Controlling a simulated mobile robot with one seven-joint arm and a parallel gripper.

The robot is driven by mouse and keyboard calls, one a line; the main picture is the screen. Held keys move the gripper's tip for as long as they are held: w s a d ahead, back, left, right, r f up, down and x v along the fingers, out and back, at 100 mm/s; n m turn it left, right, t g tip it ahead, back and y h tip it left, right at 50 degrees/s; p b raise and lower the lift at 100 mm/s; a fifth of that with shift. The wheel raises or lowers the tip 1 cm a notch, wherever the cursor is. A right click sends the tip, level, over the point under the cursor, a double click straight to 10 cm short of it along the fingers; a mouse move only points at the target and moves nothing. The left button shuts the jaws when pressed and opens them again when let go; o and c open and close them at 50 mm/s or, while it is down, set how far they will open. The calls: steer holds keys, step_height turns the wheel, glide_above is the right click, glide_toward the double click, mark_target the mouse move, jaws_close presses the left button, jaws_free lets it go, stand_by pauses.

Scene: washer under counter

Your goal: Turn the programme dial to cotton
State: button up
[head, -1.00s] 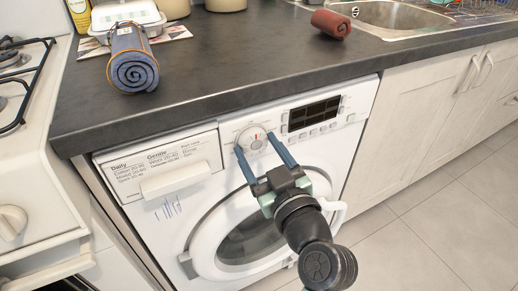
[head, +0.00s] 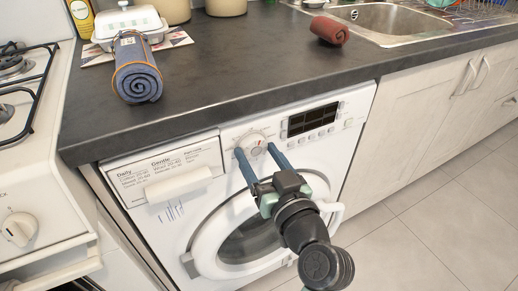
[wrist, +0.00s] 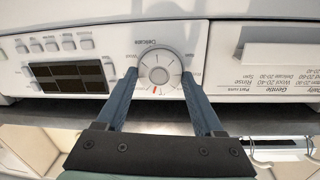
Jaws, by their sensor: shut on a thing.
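The programme dial (head: 257,143) is a round white knob with a red mark on the washer's control panel (head: 220,141). In the wrist view, the dial (wrist: 160,70) shows close up, with the panel upside down. Its red mark points to the bottom of that picture, slightly left. "Delicate" is printed above the dial there; other labels are small or partly covered, and I cannot read a cotton label. My gripper (wrist: 160,74) has one blue finger on each side of the dial and is shut on it. My gripper (head: 256,149) reaches up to the panel from the front.
A dark display (head: 313,118) and buttons lie right of the dial. The detergent drawer (head: 178,184) is left. The round door (head: 240,240) is below my gripper. The dark countertop (head: 240,65) overhangs above, holding a rolled blue towel (head: 137,75) and a red roll (head: 329,30).

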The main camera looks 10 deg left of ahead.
steer(key=shift+r+m+p, duration=0.1)
steer(key=shift+m+p, duration=1.05)
steer(key=shift+m, duration=0.65)
steer(key=o, duration=1.4)
steer(key=shift+c, duration=0.2)
steer(key=p+v, duration=0.1)
steer(key=v, duration=1.2)
steer(key=shift+d, duration=0.15)
steer(key=shift+w, duration=0.1)
